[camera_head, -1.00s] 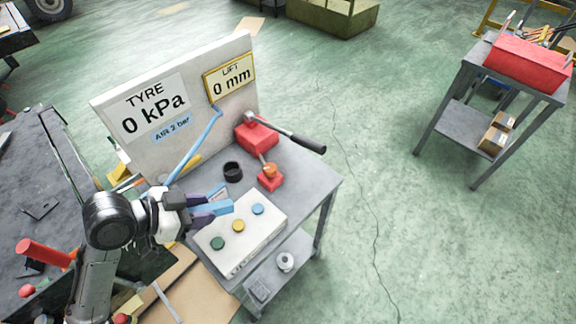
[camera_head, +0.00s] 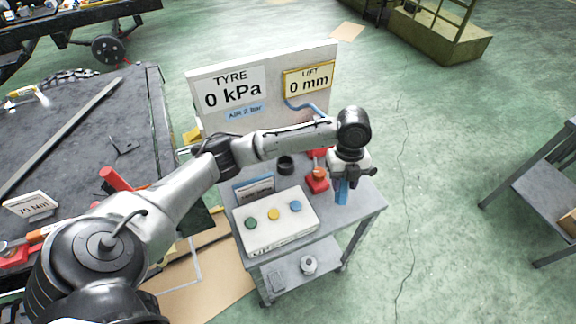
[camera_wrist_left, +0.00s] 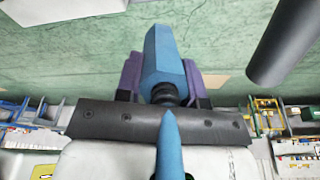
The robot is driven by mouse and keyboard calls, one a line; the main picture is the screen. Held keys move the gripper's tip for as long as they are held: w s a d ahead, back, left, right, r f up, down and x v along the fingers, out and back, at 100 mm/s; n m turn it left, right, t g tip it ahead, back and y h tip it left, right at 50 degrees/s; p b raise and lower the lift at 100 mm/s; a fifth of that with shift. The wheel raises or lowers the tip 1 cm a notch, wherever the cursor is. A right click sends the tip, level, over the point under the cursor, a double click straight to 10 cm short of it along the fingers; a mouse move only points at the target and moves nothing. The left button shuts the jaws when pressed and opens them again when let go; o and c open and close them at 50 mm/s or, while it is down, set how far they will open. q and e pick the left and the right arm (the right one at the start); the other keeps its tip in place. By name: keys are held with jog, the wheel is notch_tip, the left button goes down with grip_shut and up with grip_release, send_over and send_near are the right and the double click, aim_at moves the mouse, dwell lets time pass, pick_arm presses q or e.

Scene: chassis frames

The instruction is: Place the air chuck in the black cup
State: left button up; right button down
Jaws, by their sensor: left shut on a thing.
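My left gripper (camera_head: 350,175) is shut on the blue air chuck (camera_head: 342,192), which hangs down over the right part of the small grey table. In the left wrist view the hexagonal blue chuck (camera_wrist_left: 163,65) sits between the purple fingers of my left gripper (camera_wrist_left: 165,78), with a blue hose (camera_wrist_left: 170,150) running toward the camera. The black cup (camera_head: 286,165) stands upright on the table below my forearm, to the left of the gripper and apart from it. My right gripper is not in view.
A red jack (camera_head: 317,180) stands between cup and gripper. A white box (camera_head: 270,222) with three coloured buttons lies in front. A display panel (camera_head: 225,112) stands behind, reading 0 kPa and 0 mm. A dark bar (camera_wrist_left: 285,45) shows close in the wrist view. Open floor lies right.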

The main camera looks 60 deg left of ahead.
pick_arm(q)
jog(key=a+m+t+y+p, duration=0.1)
jog(key=a+m+t+y, duration=0.35)
jog(key=a, duration=0.75)
jog(key=shift+m+g+h, duration=0.55)
jog(key=shift+m+g, duration=0.3)
jog(key=shift+m, duration=0.1)
jog(key=shift+s+a+f+b, duration=0.5)
jog(key=shift+s+a+f, duration=0.3)
jog(key=shift+a+f, duration=1.1)
jog(key=shift+s+a+f+b, duration=0.5)
jog(key=shift+s+a+f, duration=0.25)
jog(key=shift+a+f, duration=1.15)
jog(key=shift+s+a+f+b, duration=0.5)
jog(key=shift+s+a+f, duration=0.3)
jog(key=shift+a+f, duration=1.1)
jog(key=o, duration=1)
jog(key=shift+d+f, duration=0.1)
jog(key=shift+d, duration=0.05)
notch_tip(320, 180, up, 12)
jog(key=s+d+p, duration=0.1)
jog(key=s+p, duration=0.1)
jog(key=shift+p, duration=0.35)
jog(key=shift+d+f, duration=0.1)
